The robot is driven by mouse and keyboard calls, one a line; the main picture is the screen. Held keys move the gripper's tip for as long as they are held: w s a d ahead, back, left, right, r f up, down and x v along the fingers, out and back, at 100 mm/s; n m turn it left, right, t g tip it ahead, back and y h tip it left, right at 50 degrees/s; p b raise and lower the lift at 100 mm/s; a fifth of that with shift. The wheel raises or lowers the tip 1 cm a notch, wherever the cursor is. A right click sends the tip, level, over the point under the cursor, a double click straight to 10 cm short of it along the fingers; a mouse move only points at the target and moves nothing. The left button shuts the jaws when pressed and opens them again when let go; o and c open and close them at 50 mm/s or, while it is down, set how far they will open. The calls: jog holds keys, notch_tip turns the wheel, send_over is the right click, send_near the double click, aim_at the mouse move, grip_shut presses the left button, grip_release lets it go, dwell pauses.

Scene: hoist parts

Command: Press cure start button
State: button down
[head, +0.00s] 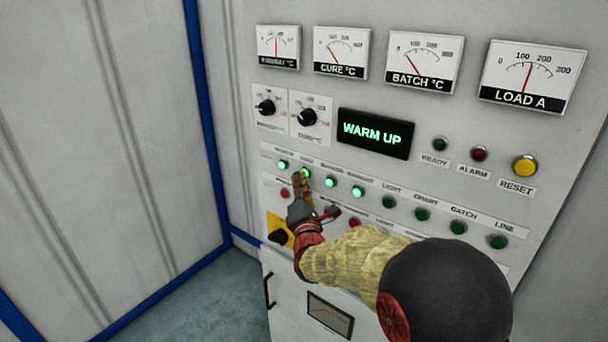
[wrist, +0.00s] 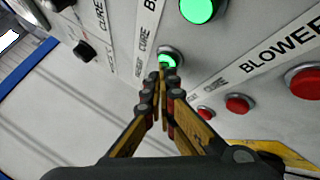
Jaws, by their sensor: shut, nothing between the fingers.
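The control panel (head: 470,130) has a row of lit and dark green buttons with a label strip above it. The second green button from the left (head: 305,172) is lit, and my gripper (head: 303,181) is at it, partly covering it. In the wrist view this lit green button (wrist: 168,57) sits right at the tips of my gripper (wrist: 161,76), near a label reading CURE. The fingers are together with nothing between them. The tips look at or against the button; I cannot tell whether it is pushed in.
A lit green button (head: 283,165) is close on the left and another (head: 330,182) close on the right. Red buttons (wrist: 237,104) lie near the fingers. A display (head: 375,133) reads WARM UP. A yellow plate with a black knob (head: 278,237) is below my gripper.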

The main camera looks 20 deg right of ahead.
jog(key=shift+s+a, duration=0.5)
jog(key=shift+a, duration=0.2)
jog(key=shift+s+a, duration=0.75)
jog(key=shift+a, duration=0.25)
jog(key=shift+s+a, duration=0.75)
jog(key=shift+a, duration=0.25)
